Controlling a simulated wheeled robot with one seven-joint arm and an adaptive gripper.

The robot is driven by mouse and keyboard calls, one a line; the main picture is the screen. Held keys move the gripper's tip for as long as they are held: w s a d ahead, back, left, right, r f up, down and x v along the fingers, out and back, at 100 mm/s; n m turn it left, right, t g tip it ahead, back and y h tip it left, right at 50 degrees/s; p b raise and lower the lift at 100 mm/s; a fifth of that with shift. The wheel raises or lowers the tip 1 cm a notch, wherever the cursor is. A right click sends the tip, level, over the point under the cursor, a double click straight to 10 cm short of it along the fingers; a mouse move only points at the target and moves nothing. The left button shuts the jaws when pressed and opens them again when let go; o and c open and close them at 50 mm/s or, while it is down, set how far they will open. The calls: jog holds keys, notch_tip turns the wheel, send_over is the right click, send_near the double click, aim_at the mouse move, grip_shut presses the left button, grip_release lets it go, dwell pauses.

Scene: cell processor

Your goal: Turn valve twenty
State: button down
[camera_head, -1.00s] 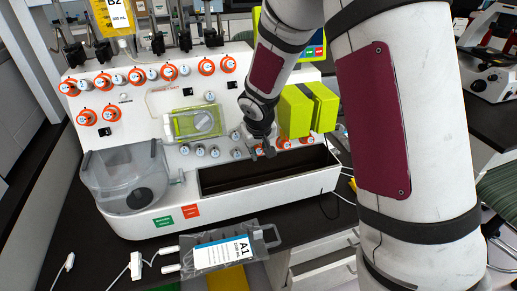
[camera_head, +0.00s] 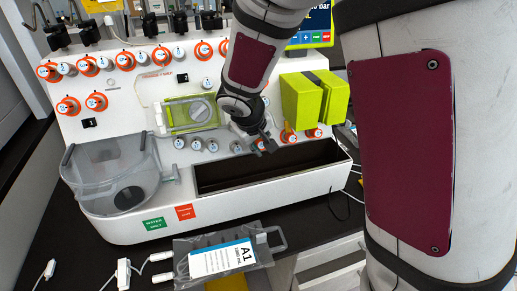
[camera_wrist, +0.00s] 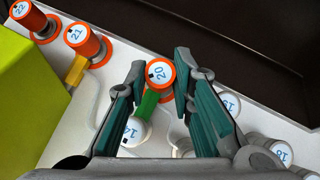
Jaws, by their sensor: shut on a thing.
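Valve twenty (camera_wrist: 160,73) is an orange valve with a white cap marked 20, and a green piece shows just below it in the wrist view. My gripper (camera_wrist: 157,80) has one finger on each side of this valve and is shut on it. In the head view my gripper (camera_head: 265,147) is at the lower valve row of the white machine (camera_head: 120,228), just above the long dark trough. There the gripper hides valve twenty.
Orange valves 21 (camera_wrist: 77,34) and 22 (camera_wrist: 20,11) stand to the left in the wrist view. White-capped valves (camera_wrist: 231,104) stand close on the right. A lime-green box (camera_head: 300,100) is right of my gripper. The dark trough (camera_head: 270,180) is just below. A bag labelled A1 (camera_head: 222,260) lies in front.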

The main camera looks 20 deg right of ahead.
jog(key=n+h+b, duration=0.1)
jog(key=b, duration=0.1)
jog(key=n+h+b, duration=0.1)
jog(key=b, duration=0.2)
jog(key=n+t+h+b, duration=0.1)
jog(key=b, duration=0.1)
jog(key=shift+a+f, duration=0.25)
jog(key=shift+f, duration=0.15)
jog(key=n+t+h+b, duration=0.1)
jog(key=n+h+b, duration=0.1)
jog(key=b, duration=0.3)
jog(key=shift+s+n+t, duration=0.1)
jog(key=shift+n+t, duration=0.2)
jog(key=shift+t, duration=0.1)
jog(key=shift+r, duration=0.1)
jog(key=c, duration=1.4)
grip_release()
jog(key=v, duration=1.2)
jog(key=shift+a, duration=0.15)
